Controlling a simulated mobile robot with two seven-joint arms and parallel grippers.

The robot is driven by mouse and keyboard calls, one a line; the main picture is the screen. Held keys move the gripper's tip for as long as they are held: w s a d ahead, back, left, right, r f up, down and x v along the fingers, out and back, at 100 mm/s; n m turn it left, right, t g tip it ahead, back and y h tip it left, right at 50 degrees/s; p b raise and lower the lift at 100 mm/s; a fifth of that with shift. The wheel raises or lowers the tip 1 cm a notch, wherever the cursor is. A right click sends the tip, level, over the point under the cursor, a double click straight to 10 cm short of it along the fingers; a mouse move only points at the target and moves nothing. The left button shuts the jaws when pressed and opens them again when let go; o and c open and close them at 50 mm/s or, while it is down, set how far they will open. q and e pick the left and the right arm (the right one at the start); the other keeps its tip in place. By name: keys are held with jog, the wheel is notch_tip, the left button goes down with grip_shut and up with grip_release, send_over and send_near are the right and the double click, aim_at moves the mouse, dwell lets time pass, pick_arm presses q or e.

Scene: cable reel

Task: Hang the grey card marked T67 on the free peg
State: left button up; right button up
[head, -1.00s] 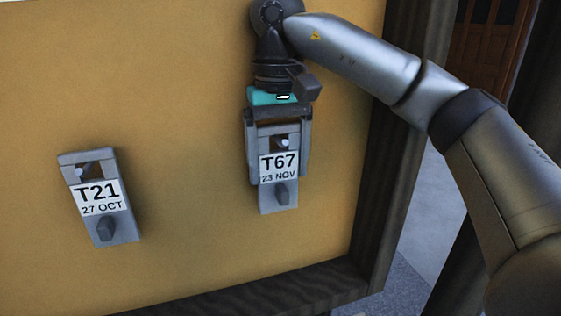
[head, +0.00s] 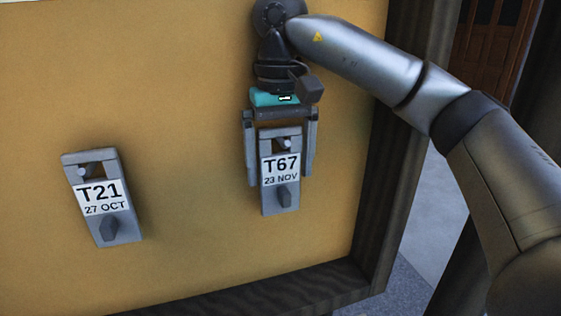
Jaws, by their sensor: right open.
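The grey card marked T67, 23 NOV (head: 281,170), hangs nearly upright on the yellow board, right of centre. My right gripper (head: 280,165) is open, with one finger on each side of the card and a gap between each finger and the card. My left gripper is not in view.
The yellow board (head: 190,90) has a dark wooden frame (head: 270,288) along its bottom and right sides. The board between the two cards is clear. A brown door (head: 495,50) stands beyond at the upper right.

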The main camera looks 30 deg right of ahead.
jog(key=shift+r, duration=6.05)
